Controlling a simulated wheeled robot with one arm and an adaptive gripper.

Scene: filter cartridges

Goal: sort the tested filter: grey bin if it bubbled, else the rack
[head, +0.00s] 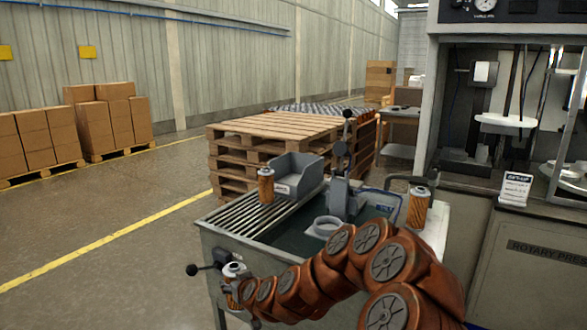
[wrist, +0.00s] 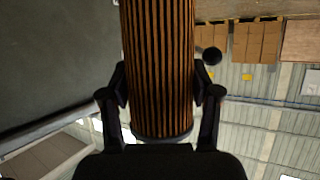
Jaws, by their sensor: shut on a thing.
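My gripper (wrist: 161,92) is shut on a pleated orange-brown filter (wrist: 159,55), one black finger on each side of it. In the head view the held filter (head: 232,272) is at the bench's front left corner, partly hidden by my arm. The grey bin (head: 309,178) stands at the back of the bench, and its inside is mostly hidden. A second filter (head: 266,186) stands upright on the slatted rack (head: 242,217) in front of the bin. A third filter (head: 417,211) stands at the bench's right. No bubbles are visible.
A black-knobbed handle (head: 193,270) sticks out at the left. A press cabinet (head: 505,150) stands right. Stacked pallets (head: 270,135) are behind.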

